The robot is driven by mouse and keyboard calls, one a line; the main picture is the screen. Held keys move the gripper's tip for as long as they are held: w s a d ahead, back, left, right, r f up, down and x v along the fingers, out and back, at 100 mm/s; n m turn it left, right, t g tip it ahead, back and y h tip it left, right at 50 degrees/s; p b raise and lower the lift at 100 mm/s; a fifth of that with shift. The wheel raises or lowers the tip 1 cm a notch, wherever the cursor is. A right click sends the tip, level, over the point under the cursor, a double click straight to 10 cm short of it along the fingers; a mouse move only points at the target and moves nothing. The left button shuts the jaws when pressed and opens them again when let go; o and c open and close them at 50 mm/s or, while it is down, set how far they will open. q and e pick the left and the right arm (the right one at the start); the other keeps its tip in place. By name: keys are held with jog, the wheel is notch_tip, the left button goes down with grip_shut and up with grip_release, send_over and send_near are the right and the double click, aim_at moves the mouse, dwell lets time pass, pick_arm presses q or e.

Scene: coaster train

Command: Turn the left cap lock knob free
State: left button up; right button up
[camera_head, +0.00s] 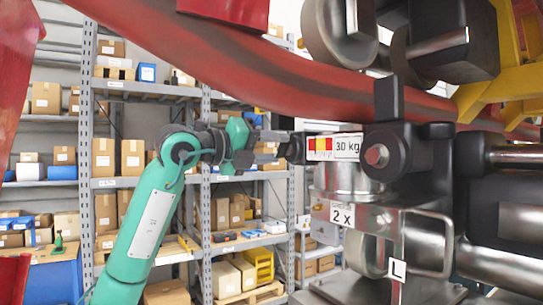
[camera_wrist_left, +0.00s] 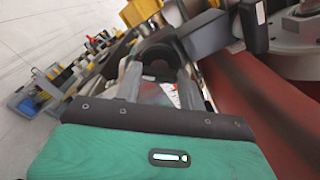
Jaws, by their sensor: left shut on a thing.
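My left gripper (camera_head: 272,147) comes in from the left in the head view and is shut on a small black knob (camera_head: 293,148). The knob sits at the left end of a dark cap block (camera_head: 392,148) with a "30 kg" label. In the left wrist view the fingers (camera_wrist_left: 165,85) close around the dark round knob (camera_wrist_left: 158,58). The fingers hide part of the knob, and its turn angle cannot be told. A plate marked "L" (camera_head: 397,268) hangs below the block. My right gripper is not in view.
A large red curved rail (camera_head: 270,70) passes just above my left arm. Steel wheels (camera_head: 340,32) stand at the upper right. A metal bracket marked "2 x" (camera_head: 343,216) is below the cap block. Shelves with boxes (camera_head: 130,155) stand behind.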

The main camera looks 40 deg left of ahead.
pick_arm(q)
jog(key=shift+a+f+n+b, duration=0.1)
jog(key=shift+n+b, duration=0.7)
jog(key=shift+n, duration=1.3)
jog(key=shift+f+n+b, duration=0.1)
jog(key=shift+n+b, duration=0.7)
jog(key=shift+n, duration=1.3)
jog(key=shift+r, duration=0.1)
jog(key=o, duration=1)
jog(key=shift+a, duration=0.1)
